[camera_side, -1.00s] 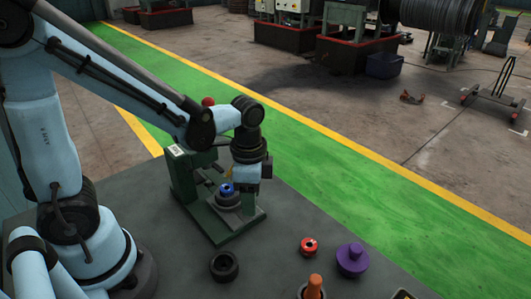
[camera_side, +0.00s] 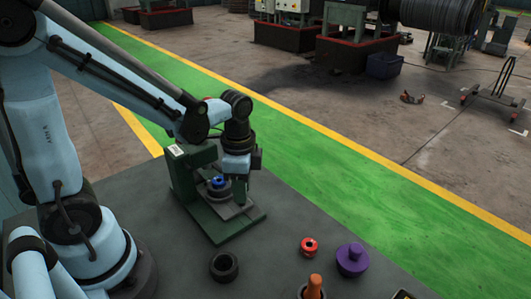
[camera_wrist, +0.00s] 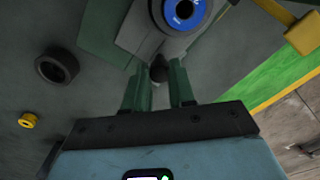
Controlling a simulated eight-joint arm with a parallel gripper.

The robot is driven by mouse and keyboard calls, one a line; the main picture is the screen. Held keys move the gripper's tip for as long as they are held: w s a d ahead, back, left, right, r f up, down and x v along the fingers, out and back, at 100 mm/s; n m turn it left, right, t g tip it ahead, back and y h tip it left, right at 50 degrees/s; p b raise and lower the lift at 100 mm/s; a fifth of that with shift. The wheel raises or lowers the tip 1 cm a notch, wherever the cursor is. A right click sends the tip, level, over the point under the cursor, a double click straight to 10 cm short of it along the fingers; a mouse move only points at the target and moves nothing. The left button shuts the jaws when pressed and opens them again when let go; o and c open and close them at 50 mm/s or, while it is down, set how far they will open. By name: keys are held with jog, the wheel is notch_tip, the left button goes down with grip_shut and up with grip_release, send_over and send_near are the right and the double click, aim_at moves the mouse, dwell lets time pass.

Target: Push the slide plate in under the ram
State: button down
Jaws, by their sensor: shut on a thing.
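The slide plate (camera_side: 235,208) is a flat grey plate on the base of the green press (camera_side: 186,190). A dark round holder with a blue ring (camera_side: 219,181) sits on the plate, close to the press column. In the wrist view the plate (camera_wrist: 138,32) and the blue ring (camera_wrist: 184,10) are at the top. My gripper (camera_wrist: 160,76) is shut on a small dark knob (camera_wrist: 159,68) at the near end of the plate. In the side view my wrist stands over the plate and the fingertips are hard to make out. The ram is largely hidden behind my arm.
A black ring (camera_side: 224,267), a red ring (camera_side: 309,246), a purple flanged piece (camera_side: 352,260) and an orange peg (camera_side: 314,285) stand on the grey bench, clear of the press. A yellow lever end (camera_wrist: 302,34) shows at the right in the wrist view.

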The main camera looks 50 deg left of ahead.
jog(key=shift+a, duration=0.7)
jog(key=c, duration=0.9)
grip_release()
jog(key=shift+c, duration=0.2)
notch_tip(320, 180, up, 12)
